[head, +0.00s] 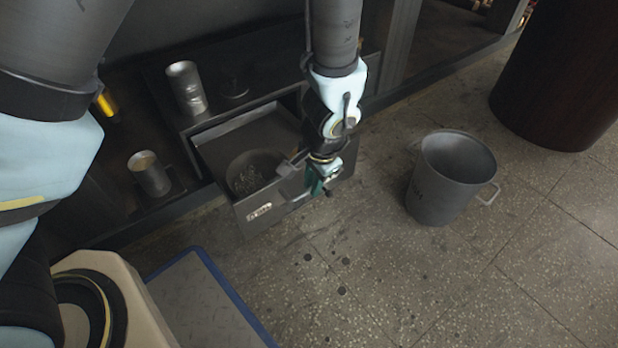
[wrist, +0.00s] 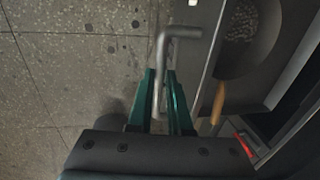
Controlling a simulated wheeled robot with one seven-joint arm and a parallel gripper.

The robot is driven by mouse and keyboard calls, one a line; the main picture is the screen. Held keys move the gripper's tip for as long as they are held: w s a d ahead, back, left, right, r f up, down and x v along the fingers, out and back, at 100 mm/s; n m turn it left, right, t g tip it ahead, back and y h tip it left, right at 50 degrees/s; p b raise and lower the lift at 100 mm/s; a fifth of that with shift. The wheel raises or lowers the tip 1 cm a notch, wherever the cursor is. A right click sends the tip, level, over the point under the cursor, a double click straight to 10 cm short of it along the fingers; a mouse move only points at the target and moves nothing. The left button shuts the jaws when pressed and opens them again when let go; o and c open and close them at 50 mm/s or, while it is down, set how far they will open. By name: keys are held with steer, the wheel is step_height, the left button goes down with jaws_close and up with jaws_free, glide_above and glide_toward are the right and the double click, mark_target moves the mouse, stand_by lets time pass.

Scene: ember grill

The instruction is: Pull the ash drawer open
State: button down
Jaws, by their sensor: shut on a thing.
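The ash drawer (head: 254,215) is a dark metal box low in the grill front, standing well out from its opening, with a small label on its front. A round dark pan of ash (head: 250,178) lies inside it; part of it also shows in the wrist view (wrist: 240,40). My gripper (head: 318,182) is at the drawer's front face. In the wrist view its green fingers (wrist: 164,100) are shut on the bent metal drawer handle (wrist: 180,32). My arm hides the drawer's right part in the head view.
A grey metal bucket (head: 440,190) with a side handle stands on the tiled floor to the right. A dark round column (head: 560,75) is at the far right. The floor before the drawer is clear.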

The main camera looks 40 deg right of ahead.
steer(key=c, duration=0.8)
jaws_free()
steer(key=shift+c, duration=0.2)
steer(key=shift+r, duration=0.1)
step_height(320, 180, up, 10)
steer(key=s+p, duration=0.2)
steer(key=p, duration=0.2)
steer(key=shift+a+r, duration=0.15)
steer(key=shift+r, duration=0.05)
